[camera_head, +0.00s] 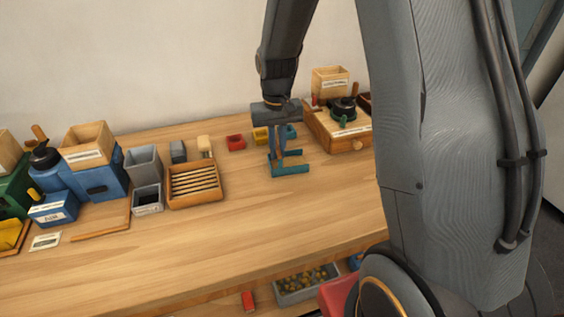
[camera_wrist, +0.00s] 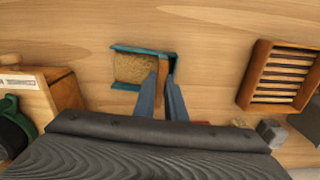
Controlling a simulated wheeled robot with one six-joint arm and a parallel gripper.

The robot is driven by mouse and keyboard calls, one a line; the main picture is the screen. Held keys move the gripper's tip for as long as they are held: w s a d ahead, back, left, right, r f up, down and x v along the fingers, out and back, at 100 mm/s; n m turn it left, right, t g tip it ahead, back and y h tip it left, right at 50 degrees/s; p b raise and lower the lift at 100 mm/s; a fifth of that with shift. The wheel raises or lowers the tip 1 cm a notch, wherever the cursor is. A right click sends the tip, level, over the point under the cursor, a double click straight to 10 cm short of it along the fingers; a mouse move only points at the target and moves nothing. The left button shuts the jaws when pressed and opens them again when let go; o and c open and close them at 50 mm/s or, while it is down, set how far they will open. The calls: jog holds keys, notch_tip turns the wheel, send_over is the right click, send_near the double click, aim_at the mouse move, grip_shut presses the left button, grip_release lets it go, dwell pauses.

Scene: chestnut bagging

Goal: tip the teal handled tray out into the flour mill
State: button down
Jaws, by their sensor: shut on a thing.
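The teal handled tray (camera_head: 291,169) is on or just above the middle of the bench. In the wrist view the tray (camera_wrist: 172,55) shows teal rims around a tan, grainy load and a brown strip on its right. My gripper (camera_head: 280,153) comes down from above, its fingers (camera_wrist: 165,72) shut on the tray's near right part; the exact grip is partly hidden. The tray looks about level. Labels are too small to read. Mill-like machines are a wooden one with a drawer (camera_head: 347,144) at right and a blue one (camera_head: 100,180) at left.
A green machine (camera_head: 14,190) is at far left. The front of the bench is clear.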

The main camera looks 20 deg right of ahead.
jog(key=shift+r+p, duration=1.85)
jog(key=shift+r, duration=0.65)
